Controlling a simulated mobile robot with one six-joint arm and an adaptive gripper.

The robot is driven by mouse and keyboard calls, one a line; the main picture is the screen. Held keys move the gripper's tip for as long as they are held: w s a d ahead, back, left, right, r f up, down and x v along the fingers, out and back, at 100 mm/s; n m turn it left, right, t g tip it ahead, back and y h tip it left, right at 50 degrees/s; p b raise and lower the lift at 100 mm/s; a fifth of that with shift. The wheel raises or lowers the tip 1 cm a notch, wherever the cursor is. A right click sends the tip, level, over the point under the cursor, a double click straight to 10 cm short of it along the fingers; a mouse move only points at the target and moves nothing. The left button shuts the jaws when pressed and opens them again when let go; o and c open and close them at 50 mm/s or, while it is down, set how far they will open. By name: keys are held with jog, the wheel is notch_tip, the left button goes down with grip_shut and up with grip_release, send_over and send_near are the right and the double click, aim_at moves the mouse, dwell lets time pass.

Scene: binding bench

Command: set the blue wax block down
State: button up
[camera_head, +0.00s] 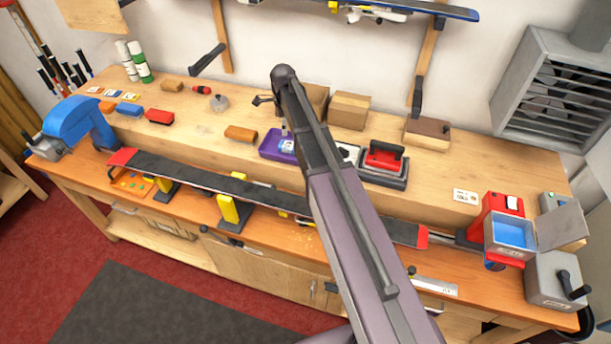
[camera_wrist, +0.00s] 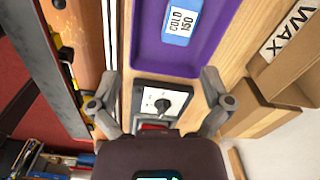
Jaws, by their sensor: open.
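The blue wax block (camera_wrist: 180,22) lies in the purple tray (camera_wrist: 205,55), with a white label that reads "COLD 150". In the head view the block (camera_head: 287,146) sits toward the right side of the tray (camera_head: 270,146). My gripper (camera_wrist: 157,85) is open, its two fingers spread wide with nothing between them. In the wrist view the block is beyond the fingertips, apart from them. In the head view my arm hides most of the gripper.
A ski (camera_head: 200,181) lies along the bench front on yellow supports. A red iron (camera_head: 384,157) stands right of the tray, beside a dial panel (camera_wrist: 163,102). Cardboard boxes (camera_head: 349,110) stand behind. An orange-brown block (camera_head: 240,134) lies left of the tray.

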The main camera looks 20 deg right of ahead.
jog(key=s+n, duration=2.1)
jog(key=s, duration=0.4)
jog(key=shift+s+d+n, duration=0.15)
jog(key=shift+s+n, duration=0.25)
jog(key=shift+f, duration=0.1)
notch_tip(320, 180, down, 4)
jog(key=b, duration=0.4)
